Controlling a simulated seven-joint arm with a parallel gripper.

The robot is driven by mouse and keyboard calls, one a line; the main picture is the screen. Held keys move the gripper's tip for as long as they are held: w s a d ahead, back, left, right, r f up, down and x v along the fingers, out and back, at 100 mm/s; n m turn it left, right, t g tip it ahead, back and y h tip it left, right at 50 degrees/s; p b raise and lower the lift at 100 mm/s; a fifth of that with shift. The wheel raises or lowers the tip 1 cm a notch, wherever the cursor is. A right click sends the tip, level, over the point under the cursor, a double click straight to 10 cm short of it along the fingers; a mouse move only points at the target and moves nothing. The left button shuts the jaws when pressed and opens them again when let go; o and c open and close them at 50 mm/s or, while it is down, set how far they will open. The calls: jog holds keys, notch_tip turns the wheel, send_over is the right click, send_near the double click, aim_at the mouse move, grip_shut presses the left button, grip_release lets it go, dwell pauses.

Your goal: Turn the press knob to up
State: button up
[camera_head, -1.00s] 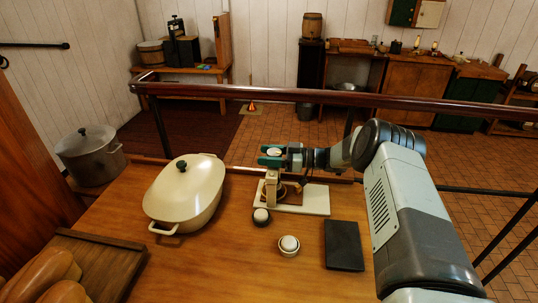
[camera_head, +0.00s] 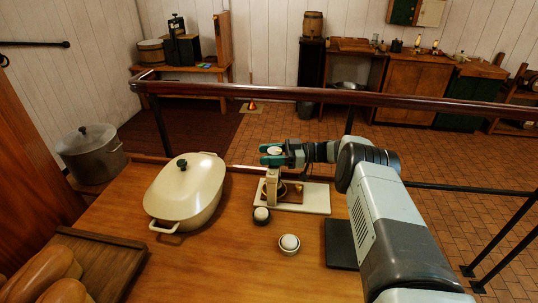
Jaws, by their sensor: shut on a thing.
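The press (camera_head: 315,197) stands on the wooden table, with a cream base and a cream upright. My gripper (camera_head: 272,155) is at the top of the upright, its green fingers on both sides of the white press knob (camera_head: 275,150). The gripper is shut on the knob. Which way the knob points is too small to tell. The lower part of the press is partly hidden behind the upright.
A cream lidded pot (camera_head: 190,190) stands left of the press. A dark cup with a white ball (camera_head: 261,215) and a cream cup with a ball (camera_head: 289,244) stand in front. A dark slab (camera_head: 340,245) lies right, partly behind my arm. A rail (camera_head: 330,96) runs behind.

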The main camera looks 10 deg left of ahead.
aim_at(269, 150)
jog(key=o, duration=0.9)
jog(key=shift+o, duration=0.2)
jog(key=shift+r, duration=0.1)
notch_tip(269, 150, up, 10)
jog(key=shift+f, duration=0.1)
